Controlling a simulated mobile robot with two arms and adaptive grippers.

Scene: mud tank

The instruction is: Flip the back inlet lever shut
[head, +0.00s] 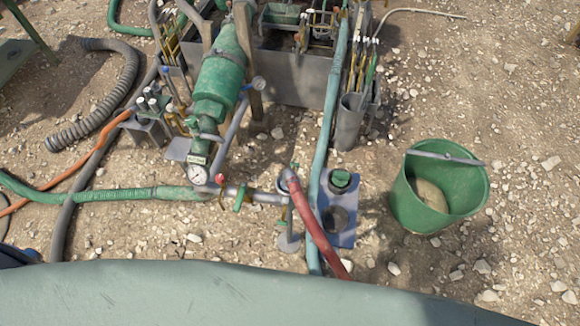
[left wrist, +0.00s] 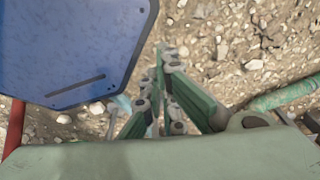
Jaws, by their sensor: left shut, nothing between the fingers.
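The head view shows a green pump (head: 220,85) with a round white gauge (head: 196,174) at its lower end. A metal pipe runs right from it. A small green handle (head: 241,196) sits on this pipe, and a red handle (head: 219,179) is close to the gauge. I cannot tell which, if any, is the back inlet lever. My left gripper (left wrist: 166,60) shows in the left wrist view, with green fingers and grey joints. It is shut and empty above stony ground, apart from any lever. Neither gripper shows in the head view.
A red hose (head: 318,228) and a blue hose (head: 326,130) run beside the pipe. A green bucket (head: 462,195) stands at the right. A green hose (head: 95,194) lies at the left. A blue panel (left wrist: 75,40) fills the wrist view's upper left. A pale green surface (head: 230,295) covers the bottom.

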